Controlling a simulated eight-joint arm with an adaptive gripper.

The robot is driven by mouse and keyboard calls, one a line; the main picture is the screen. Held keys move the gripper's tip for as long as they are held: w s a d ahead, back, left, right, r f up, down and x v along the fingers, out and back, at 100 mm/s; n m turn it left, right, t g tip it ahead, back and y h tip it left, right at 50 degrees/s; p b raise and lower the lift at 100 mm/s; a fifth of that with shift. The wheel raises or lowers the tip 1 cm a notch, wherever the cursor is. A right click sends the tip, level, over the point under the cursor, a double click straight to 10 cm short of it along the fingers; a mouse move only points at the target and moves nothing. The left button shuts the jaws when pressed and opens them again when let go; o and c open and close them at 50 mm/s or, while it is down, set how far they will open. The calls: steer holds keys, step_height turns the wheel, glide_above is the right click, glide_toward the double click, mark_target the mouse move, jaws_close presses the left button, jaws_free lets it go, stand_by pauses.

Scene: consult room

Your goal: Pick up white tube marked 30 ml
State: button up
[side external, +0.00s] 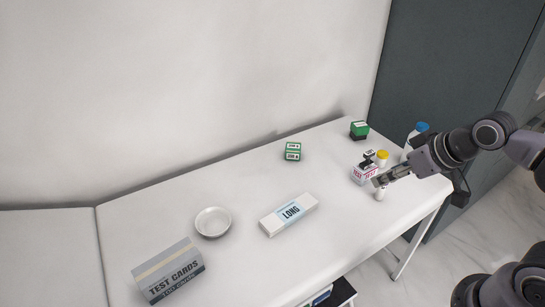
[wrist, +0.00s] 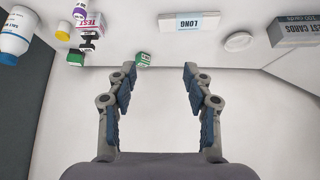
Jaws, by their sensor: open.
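My gripper (wrist: 157,68) is open, with nothing between the fingers. I cannot tell how far the fingers are from the tube.
A blue-capped white bottle (side external: 421,128), a pink-and-white TEST box (side external: 360,175) and a black stamp-like object (wrist: 88,41) crowd the tube.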

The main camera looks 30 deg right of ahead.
steer(key=w+d+m+g, duration=0.2)
steer(key=w+d+m, duration=0.2)
steer(key=w+m, duration=0.1)
steer(key=m+g, duration=0.5)
steer(key=m, duration=0.8)
glide_above(382, 188)
steer(key=d, duration=0.1)
steer(key=f, duration=1.5)
steer(key=shift+w+d, duration=0.15)
steer(key=shift+w, duration=0.25)
steer(key=shift+d+f, duration=0.15)
steer(key=shift+f, duration=0.55)
steer(key=shift+a+f, duration=0.2)
steer(key=shift+f, duration=4.75)
jaws_close()
